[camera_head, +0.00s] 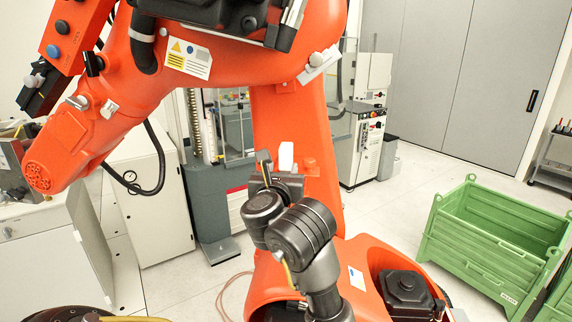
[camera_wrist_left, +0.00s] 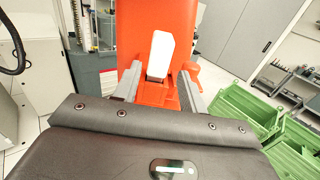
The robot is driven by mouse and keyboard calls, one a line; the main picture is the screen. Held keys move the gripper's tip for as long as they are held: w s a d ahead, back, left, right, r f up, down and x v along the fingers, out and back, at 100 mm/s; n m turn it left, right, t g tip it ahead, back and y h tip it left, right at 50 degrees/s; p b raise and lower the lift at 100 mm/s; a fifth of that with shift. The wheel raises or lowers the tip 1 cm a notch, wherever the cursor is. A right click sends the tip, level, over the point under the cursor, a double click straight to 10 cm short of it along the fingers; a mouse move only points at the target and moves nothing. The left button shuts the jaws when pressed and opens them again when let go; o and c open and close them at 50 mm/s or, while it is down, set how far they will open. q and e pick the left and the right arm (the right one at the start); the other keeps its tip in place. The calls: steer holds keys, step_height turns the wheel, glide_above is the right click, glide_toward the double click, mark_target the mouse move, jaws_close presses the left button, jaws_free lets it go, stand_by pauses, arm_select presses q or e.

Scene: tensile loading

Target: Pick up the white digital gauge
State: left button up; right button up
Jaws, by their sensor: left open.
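A small white upright block (camera_head: 286,157), which seems to be the white digital gauge, stands against the orange robot's base. It also shows in the left wrist view (camera_wrist_left: 161,53) as a plain white slab with a slanted top; no display can be made out. My left gripper (camera_head: 284,174) is just in front of it and open. In the left wrist view its two grey fingers (camera_wrist_left: 161,88) stand apart, one on each side of the white block's lower part, with gaps showing. Whether the block is between the fingertips or just beyond them is unclear. My right gripper is not in view.
A large orange robot arm (camera_head: 220,60) hangs over the left and middle, its base (camera_head: 355,285) around my left arm. A green crate (camera_head: 490,235) stands at the right. White cabinets (camera_head: 155,200) and a testing machine (camera_head: 215,215) stand behind. Floor between base and crate is clear.

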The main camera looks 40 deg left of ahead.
mark_target(285, 160)
arm_select(q)
steer(key=b+x, duration=0.1)
steer(key=x, duration=0.4)
steer(key=shift+a+b, duration=0.1)
steer(key=shift+b, duration=0.25)
steer(key=shift+w+a+f, duration=0.1)
steer(key=shift+w+a, duration=0.1)
steer(key=shift+w, duration=0.2)
steer(key=shift+w, duration=0.1)
steer(key=x, duration=0.5)
steer(key=shift+f, duration=0.1)
steer(key=shift+d, duration=0.1)
jaws_close()
